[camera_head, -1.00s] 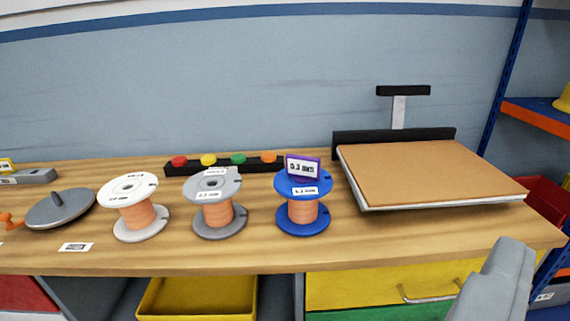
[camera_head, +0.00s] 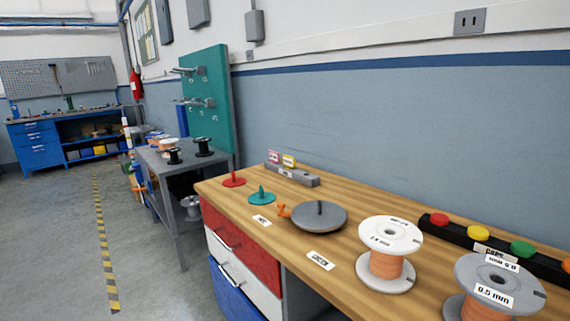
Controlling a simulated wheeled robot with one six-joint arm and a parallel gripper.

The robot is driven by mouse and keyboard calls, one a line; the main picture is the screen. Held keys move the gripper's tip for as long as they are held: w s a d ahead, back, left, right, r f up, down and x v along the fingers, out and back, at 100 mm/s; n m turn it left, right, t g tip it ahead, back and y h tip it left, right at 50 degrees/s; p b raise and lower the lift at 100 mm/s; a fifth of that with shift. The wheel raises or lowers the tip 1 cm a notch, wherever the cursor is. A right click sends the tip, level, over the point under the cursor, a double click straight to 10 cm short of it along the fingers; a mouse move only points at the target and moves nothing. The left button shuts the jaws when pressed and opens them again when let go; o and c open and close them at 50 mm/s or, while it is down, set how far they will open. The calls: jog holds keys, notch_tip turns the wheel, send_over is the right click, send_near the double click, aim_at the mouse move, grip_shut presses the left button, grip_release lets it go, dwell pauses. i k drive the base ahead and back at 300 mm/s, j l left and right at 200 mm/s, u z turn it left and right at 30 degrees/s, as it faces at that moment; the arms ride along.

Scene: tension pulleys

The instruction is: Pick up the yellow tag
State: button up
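A small yellow tag (camera_head: 289,161) stands upright in a grey holder block (camera_head: 298,177) at the back left part of the wooden workbench (camera_head: 345,185). A pink tag (camera_head: 274,156) stands just left of it in the same block. The writing on both is too small to read. My gripper is not in view.
In front of the block are a red disc (camera_head: 234,180), a teal disc (camera_head: 262,197) and a grey disc (camera_head: 319,216) with an orange handle. A white spool (camera_head: 389,238) and a grey spool (camera_head: 499,275) stand to the right. A side table (camera_head: 168,170) stands beyond the bench.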

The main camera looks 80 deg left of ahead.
aim_at(290, 162)
jog(key=u, duration=2.3)
jog(key=z, duration=1.4)
jog(key=i+j, duration=0.1)
jog(key=j, duration=0.4)
jog(key=i+j, duration=0.1)
jog(key=j, duration=0.35)
jog(key=i+j, duration=0.1)
jog(key=j, duration=0.9)
jog(key=i+j, duration=0.15)
jog(key=j, duration=0.3)
jog(key=i+j, duration=0.1)
jog(key=j, duration=0.4)
jog(key=i+j, duration=0.1)
jog(key=j, duration=0.4)
jog(key=i+j+u, duration=0.1)
jog(key=j, duration=0.4)
